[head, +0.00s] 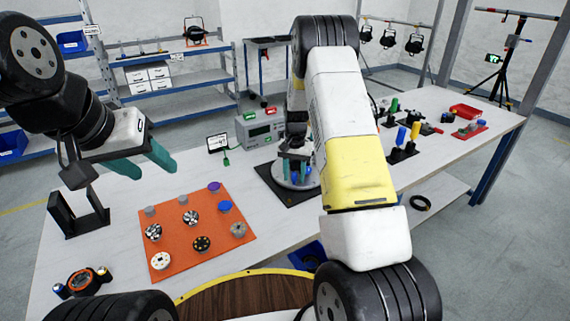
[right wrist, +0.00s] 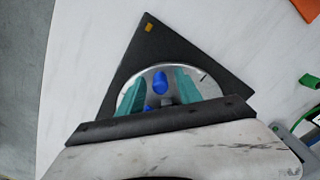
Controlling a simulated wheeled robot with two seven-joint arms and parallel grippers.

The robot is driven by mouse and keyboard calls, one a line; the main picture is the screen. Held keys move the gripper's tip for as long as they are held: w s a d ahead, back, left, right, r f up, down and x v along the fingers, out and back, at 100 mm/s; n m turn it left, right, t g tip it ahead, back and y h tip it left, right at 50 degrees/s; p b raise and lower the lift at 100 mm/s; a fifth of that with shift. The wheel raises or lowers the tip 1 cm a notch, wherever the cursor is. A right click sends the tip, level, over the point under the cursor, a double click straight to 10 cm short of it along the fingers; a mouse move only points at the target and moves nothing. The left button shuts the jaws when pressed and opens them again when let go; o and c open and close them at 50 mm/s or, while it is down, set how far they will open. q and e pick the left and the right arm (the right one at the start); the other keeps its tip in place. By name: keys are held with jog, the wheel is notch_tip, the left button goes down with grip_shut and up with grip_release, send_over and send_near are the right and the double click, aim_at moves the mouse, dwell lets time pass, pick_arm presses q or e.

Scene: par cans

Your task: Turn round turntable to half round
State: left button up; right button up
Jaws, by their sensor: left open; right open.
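The round turntable (head: 290,184) is a pale silver disc on a black square base (head: 267,178) on the table. My right gripper (head: 294,152) is directly over it, fingers pointing down. In the right wrist view the disc (right wrist: 207,84) shows between and beside my teal fingers (right wrist: 162,85). A blue peg (right wrist: 160,82) stands on the disc between the open fingers, apart from both as far as I can tell. A second blue part (right wrist: 148,108) is mostly hidden by the gripper body. My left gripper (head: 142,162) is open and empty, above the table's left side.
An orange mat (head: 180,252) with several small round parts lies left of the turntable. A grey box (head: 262,127) stands behind it. A black bracket (head: 80,215) is at the far left. Coloured cylinders (head: 400,137) and red trays (head: 466,111) are on the right.

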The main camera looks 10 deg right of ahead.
jog(key=shift+c, duration=0.2)
grip_shut()
dwell(1.1)
